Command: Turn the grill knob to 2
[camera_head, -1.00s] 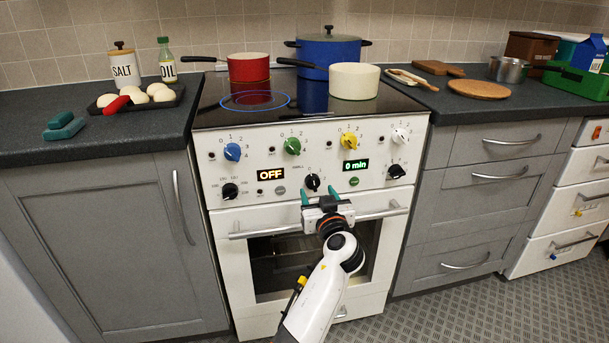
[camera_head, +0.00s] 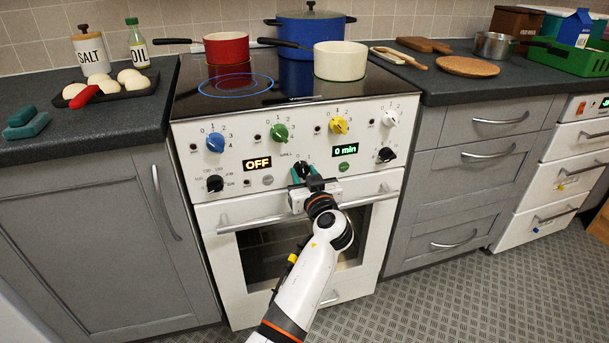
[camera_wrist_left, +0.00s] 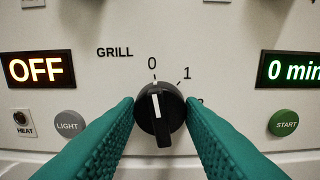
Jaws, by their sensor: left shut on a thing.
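The black grill knob (camera_wrist_left: 160,113) sits under the GRILL label on the white oven panel, seen closely in the left wrist view. Its white line runs nearly upright, with the upper end at the 0 mark. A 1 is printed to the upper right, and the 2 at the right is mostly hidden behind a finger. My left gripper (camera_head: 303,172) has its teal fingers on both sides of the knob and is shut on it. In the head view the gripper largely covers the knob. My right gripper is in neither current view.
The OFF display (camera_head: 257,163) is left of the knob and the 0 min display (camera_head: 345,150) right. Blue (camera_head: 215,142), green (camera_head: 280,133) and yellow (camera_head: 339,125) knobs are above. The oven handle (camera_head: 250,223) runs below my gripper. Pots stand on the hob.

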